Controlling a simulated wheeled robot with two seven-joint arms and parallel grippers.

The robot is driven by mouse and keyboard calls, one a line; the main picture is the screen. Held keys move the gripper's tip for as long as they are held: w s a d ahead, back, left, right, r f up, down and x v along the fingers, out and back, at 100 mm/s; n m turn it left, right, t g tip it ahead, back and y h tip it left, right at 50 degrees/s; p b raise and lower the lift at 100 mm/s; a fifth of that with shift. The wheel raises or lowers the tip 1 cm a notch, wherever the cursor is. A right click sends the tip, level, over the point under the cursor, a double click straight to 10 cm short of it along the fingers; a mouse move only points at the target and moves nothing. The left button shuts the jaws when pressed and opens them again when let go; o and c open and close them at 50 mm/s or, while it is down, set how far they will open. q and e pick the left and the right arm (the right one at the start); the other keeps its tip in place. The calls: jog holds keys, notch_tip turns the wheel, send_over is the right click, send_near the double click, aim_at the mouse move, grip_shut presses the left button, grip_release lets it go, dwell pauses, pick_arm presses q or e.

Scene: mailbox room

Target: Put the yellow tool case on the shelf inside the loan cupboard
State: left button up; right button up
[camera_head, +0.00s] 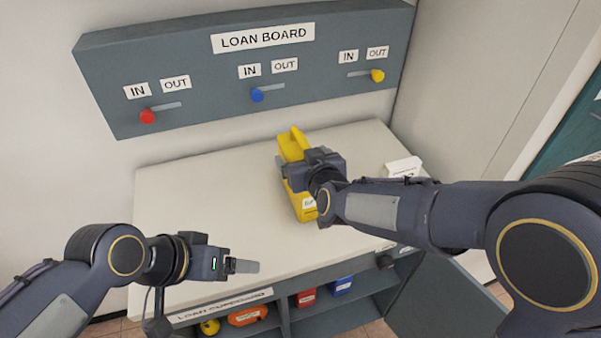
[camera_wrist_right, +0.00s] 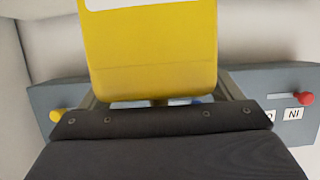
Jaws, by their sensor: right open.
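The yellow tool case (camera_head: 304,207) stands on the white counter top, with its middle hidden by my right gripper (camera_head: 300,172). In the right wrist view the yellow case (camera_wrist_right: 150,50) fills the space between the fingers of my right gripper (camera_wrist_right: 160,90). That gripper is open, with a finger on each side of the case. My left gripper (camera_head: 243,266) is over the counter's front left; I cannot tell whether its fingers are apart. The loan cupboard (camera_head: 222,308) is under the counter, with its shelf (camera_head: 330,302) partly in view.
The open cupboard door (camera_head: 435,300) stands at the right front. Red (camera_head: 306,298) and blue boxes (camera_head: 341,286) and an orange item (camera_head: 247,316) lie inside. A white sign (camera_head: 404,167) stands at the counter's right. The loan board (camera_head: 200,62) is on the wall. The counter's left is clear.

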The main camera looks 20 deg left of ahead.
grip_shut()
jog(key=shift+r, duration=0.25)
dwell(0.5)
